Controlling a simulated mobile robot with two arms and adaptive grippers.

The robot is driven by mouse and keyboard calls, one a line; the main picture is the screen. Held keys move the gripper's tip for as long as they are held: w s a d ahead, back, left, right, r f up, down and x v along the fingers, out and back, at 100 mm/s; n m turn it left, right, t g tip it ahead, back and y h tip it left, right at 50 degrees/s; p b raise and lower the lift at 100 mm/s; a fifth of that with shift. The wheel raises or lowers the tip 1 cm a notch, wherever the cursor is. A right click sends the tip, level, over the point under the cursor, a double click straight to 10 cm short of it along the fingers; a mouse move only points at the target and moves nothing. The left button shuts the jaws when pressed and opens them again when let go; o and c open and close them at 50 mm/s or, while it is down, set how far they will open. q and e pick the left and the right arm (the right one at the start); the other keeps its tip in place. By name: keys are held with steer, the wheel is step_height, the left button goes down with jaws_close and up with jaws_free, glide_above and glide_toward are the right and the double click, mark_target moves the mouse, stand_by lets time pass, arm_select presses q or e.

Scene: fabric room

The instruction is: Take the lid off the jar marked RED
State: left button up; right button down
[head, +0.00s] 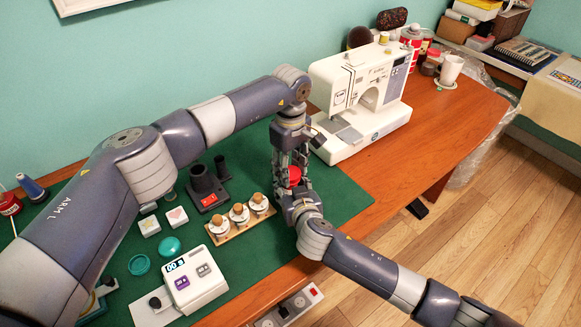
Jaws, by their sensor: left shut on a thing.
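A small round red thing (295,176) shows between my two grippers, over the right part of the green mat (345,195). Fingers hide most of it, so I cannot tell lid from jar or read a marking. My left gripper (289,162) comes down from above and is shut on it. My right gripper (297,188) reaches up from the front, with its fingers close around the same spot. I cannot tell whether it grips anything.
A white sewing machine (365,95) stands just right and behind. A wooden rack (243,228) with three knobbed pots, a black-and-red device (209,199) and a white device with a display (194,279) stand left. The mat's right corner is clear.

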arm_select(q)
steer(key=n, duration=0.5)
steer(key=shift+n, duration=0.3)
arm_select(e)
steer(key=shift+f, duration=0.1)
arm_select(q)
steer(key=n, duration=1.9)
steer(key=shift+n, duration=0.4)
steer(key=n, duration=0.5)
steer(key=shift+r, duration=0.1)
steer(key=n, duration=0.7)
steer(key=shift+n, duration=0.3)
steer(key=n, duration=0.5)
